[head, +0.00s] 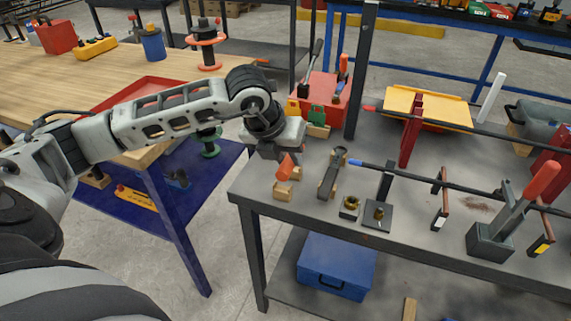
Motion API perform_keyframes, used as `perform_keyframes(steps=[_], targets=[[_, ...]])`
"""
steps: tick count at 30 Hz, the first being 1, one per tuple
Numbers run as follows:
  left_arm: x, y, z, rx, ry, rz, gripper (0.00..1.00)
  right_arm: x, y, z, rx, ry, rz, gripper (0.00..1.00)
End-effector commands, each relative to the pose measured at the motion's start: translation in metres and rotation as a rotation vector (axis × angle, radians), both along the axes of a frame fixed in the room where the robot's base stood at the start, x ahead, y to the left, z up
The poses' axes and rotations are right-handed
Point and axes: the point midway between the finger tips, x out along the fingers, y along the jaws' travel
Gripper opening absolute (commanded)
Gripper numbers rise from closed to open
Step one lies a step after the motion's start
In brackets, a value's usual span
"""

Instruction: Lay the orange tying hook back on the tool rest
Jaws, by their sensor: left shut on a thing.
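My left gripper (280,157) hangs over the near left corner of the grey workbench (262,191), pointing down. It is shut on the orange tying hook (286,168), whose orange handle shows just below the fingers. The rest of the hook is hidden or too small to make out. Small wooden blocks, which look like the tool rest (283,189), stand on the bench directly below the hook. I cannot tell whether the hook touches them. My right gripper is not in view.
A dark tool (328,182) lies on wooden blocks just right of the hook. Small dark holders (377,215) stand farther right. A long bar (455,185) runs above the bench. A red bin (322,95) of tools stands behind, beside a dark upright post (360,75).

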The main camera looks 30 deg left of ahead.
Motion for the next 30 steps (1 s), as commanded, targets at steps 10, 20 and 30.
perform_keyframes(steps=[10, 20, 30], targets=[[0.012, 0.012, -0.034, -0.002, 0.004, -0.001, 0.02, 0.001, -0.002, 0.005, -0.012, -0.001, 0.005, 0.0], [0.013, 0.012, -0.048, -0.002, -0.002, -0.001, 0.02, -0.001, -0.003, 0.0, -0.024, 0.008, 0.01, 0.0], [0.012, 0.012, -0.05, -0.001, 0.001, -0.001, 0.46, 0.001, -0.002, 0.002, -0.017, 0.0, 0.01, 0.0]])
